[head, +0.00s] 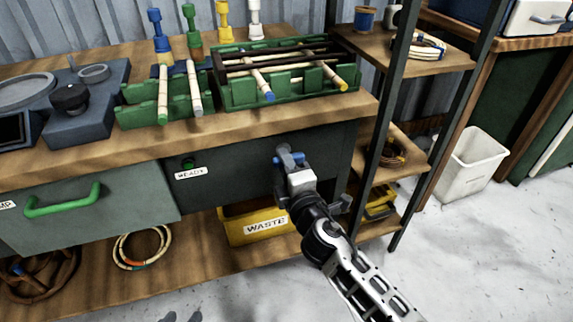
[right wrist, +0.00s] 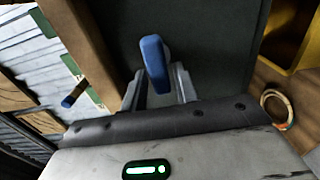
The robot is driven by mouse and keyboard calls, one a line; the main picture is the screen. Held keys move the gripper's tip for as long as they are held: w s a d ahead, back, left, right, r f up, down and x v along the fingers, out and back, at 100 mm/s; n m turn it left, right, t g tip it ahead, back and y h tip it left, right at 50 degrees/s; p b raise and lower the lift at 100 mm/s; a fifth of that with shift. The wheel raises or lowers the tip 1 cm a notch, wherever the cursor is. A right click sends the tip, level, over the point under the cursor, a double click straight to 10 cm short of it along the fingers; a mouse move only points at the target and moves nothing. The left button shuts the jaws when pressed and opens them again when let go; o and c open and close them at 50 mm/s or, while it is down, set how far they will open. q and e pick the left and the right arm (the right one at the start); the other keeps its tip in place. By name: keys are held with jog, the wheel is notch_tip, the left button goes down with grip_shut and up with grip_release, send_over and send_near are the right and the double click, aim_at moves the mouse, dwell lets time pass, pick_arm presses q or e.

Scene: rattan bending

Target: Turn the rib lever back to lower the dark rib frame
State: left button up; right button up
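The dark rib frame (head: 219,68) is a set of dark brown bars over the green jig (head: 240,97) on the bench in the head view. Two pale canes with blue and yellow ends lie across the jig. The rib lever (head: 283,151) has a blue handle on the dark bench front. My right gripper (head: 288,160) is at this lever. In the right wrist view, the blue handle (right wrist: 154,63) stands between the two fingers (right wrist: 159,88), which look apart, with slight gaps beside it. The lever's base is hidden. My left gripper is not in view.
A yellow WASTE bin (head: 235,230) stands on the lower shelf below my right gripper. A dark shelf post (head: 380,100) rises right of the lever. A green drawer handle (head: 62,200) sticks out at the left. A READY label (head: 191,173) is left of the lever.

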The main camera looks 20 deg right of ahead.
jog(key=shift+o, duration=0.5)
pick_arm(q)
jog(key=shift+w+d+f+h+b, duration=0.2)
jog(key=shift+d+f+h+b, duration=0.4)
jog(key=shift+b, duration=1.15)
pick_arm(e)
jog(key=s, duration=1.6)
jog(key=shift+d, duration=0.3)
pick_arm(q)
jog(key=shift+d+f+y, duration=0.1)
jog(key=shift+f+y, duration=0.1)
jog(key=shift+y, duration=0.1)
